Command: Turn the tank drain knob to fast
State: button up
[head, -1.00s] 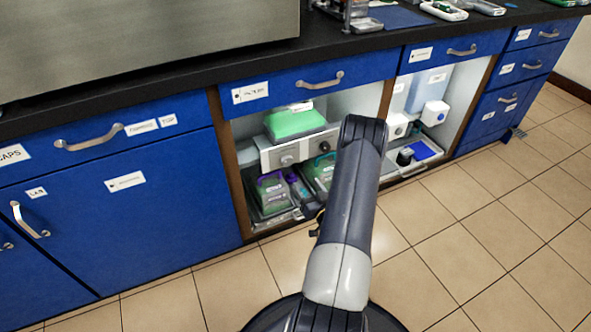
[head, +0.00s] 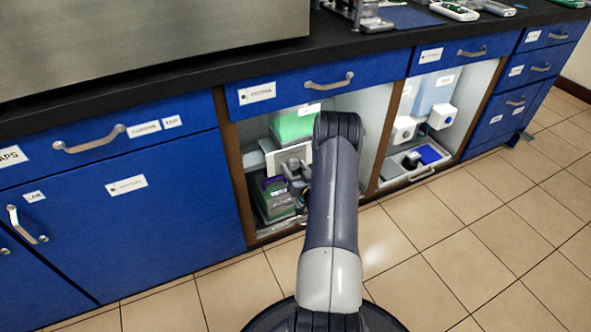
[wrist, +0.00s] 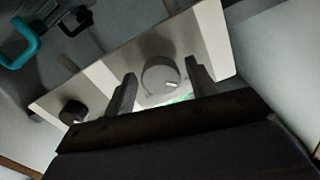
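In the wrist view a pale panel (wrist: 100,78) carries a round grey knob (wrist: 159,74) with a light mark on its lower right. A darker knob (wrist: 73,111) sits toward the panel's left end. My gripper (wrist: 159,75) is open, with one finger on each side of the grey knob. I cannot tell whether the fingers touch it. In the head view the panel (head: 275,160) is inside the open cabinet bay, partly hidden by my arm. No readable label shows which knob is the tank drain knob.
A green-topped container (head: 292,124) stands behind the panel, and a green and purple box (head: 274,198) sits below it. The bay's wooden side post (head: 236,182) and the drawer (head: 290,90) above bound the space. A teal hook-shaped part (wrist: 22,42) is near the panel.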

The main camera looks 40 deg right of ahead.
jog(key=c, duration=0.8)
jog(key=m+b, duration=0.2)
jog(key=m, duration=0.2)
jog(key=shift+m, duration=0.4)
jog(key=m+b, duration=0.1)
jog(key=m, duration=0.3)
jog(key=shift+a, duration=0.1)
jog(key=m, duration=0.5)
jog(key=shift+r, duration=0.15)
jog(key=shift+m, duration=2)
